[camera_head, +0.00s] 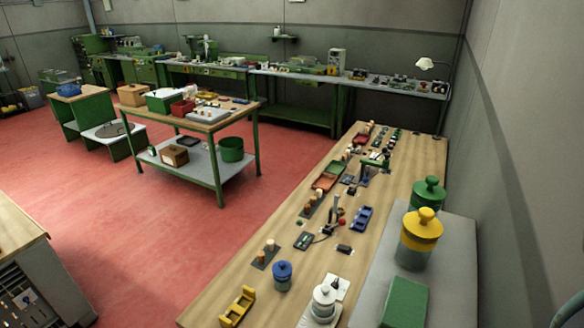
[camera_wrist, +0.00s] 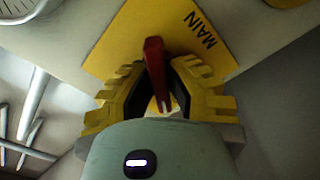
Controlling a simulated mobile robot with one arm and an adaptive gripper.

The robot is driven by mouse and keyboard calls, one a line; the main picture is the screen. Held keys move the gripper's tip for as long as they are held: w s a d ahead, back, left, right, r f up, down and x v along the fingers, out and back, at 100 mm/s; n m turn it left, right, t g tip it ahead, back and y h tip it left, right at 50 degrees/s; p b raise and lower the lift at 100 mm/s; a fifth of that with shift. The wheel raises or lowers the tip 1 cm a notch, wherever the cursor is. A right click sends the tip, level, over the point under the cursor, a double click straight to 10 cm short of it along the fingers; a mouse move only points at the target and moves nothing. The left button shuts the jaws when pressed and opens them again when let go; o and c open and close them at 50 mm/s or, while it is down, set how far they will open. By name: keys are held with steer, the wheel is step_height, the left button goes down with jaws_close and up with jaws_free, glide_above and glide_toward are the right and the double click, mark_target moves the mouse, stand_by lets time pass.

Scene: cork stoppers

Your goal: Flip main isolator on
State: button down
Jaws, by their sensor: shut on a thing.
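In the wrist view, a yellow plate (camera_wrist: 185,30) printed "MAIN" is mounted on a pale surface. It appears turned at an angle in the picture. A red lever (camera_wrist: 153,58) stands out from the plate and runs down between my fingers. My gripper (camera_wrist: 158,78) has its yellow ribbed fingers on both sides of the lever and is shut on it. The lever's lower end narrows to a pale tip between the fingers. The lever's base is partly hidden, and I cannot read an on or off mark. The head view shows neither the isolator nor my gripper clearly.
In the wrist view, pale metal rods (camera_wrist: 35,125) lie at the left. In the head view, a long wooden bench (camera_head: 215,305) holds many small parts. A grey slab (camera_head: 452,285) at the right carries lidded canisters (camera_head: 420,240). The red floor (camera_head: 130,225) is open between the benches.

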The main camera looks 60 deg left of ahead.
steer(key=m+b, duration=0.1)
steer(key=m, duration=0.1)
steer(key=m+b, duration=0.4)
steer(key=shift+f+m, duration=0.25)
steer(key=shift+m, duration=0.05)
steer(key=m+b, duration=0.2)
steer(key=b, duration=0.2)
steer(key=shift+m, duration=0.3)
steer(key=shift+r+m+b, duration=0.1)
steer(key=shift+m+b, duration=0.5)
steer(key=shift+b, duration=0.45)
steer(key=shift+r, duration=0.1)
steer(key=c, duration=1)
jaws_free()
steer(key=shift+r, duration=0.1)
step_height(320, 180, up, 10)
steer(key=shift+f, duration=0.1)
